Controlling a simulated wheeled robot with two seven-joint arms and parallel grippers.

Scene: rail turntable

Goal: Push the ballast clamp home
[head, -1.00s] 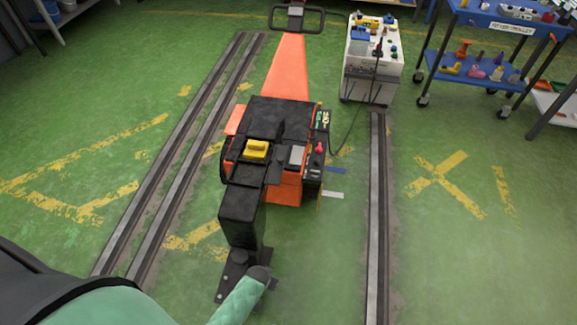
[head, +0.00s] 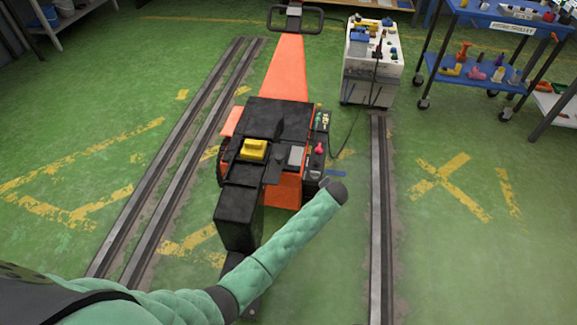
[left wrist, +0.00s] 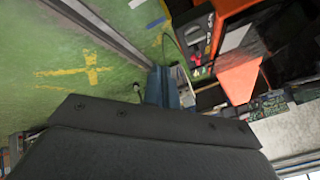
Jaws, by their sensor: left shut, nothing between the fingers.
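The orange and black rail machine (head: 284,68) stands between the rails. A yellow block (head: 254,150) sits on its black top, and a red knob (head: 319,148) stands on its right side panel. I cannot tell which part is the ballast clamp. My left arm reaches in from the left across the machine's near end. My left gripper (head: 336,191), at the arm's dark end, is to the right of the machine, just below the side panel, and appears apart from it. My right gripper is out of view.
Steel rails (head: 377,225) run along both sides on the green floor. A white cabinet (head: 371,65) with a cable stands behind on the right, beside a blue trolley (head: 480,72).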

